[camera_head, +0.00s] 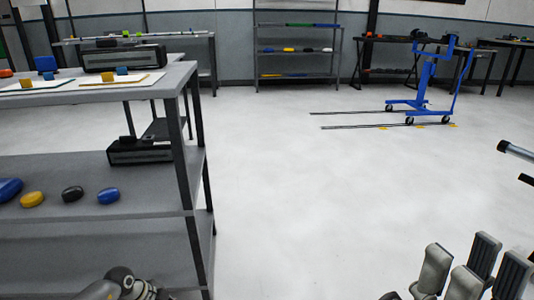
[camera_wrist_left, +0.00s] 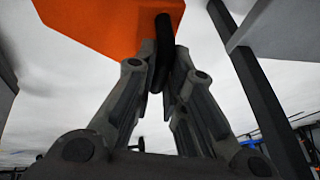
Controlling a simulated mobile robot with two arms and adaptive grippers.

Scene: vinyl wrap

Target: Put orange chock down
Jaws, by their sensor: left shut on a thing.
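The orange chock (camera_wrist_left: 105,22) fills the upper part of the left wrist view, its flat orange face close to the camera. A black strip or handle (camera_wrist_left: 163,45) hangs from it. My left gripper (camera_wrist_left: 165,68) is shut on the chock at this black part. In the head view only part of my left arm shows at the bottom left, and the chock is out of sight there. My right gripper (camera_head: 474,262) is at the bottom right of the head view, its fingers apart and nothing between them.
A grey shelf unit (camera_head: 100,225) stands at the left, with yellow (camera_head: 32,199), black (camera_head: 73,193) and blue (camera_head: 108,196) rounded pieces and a dark box (camera_head: 139,152) on its middle shelf. A blue wheeled hoist (camera_head: 424,88) stands at the back right. The floor between is clear.

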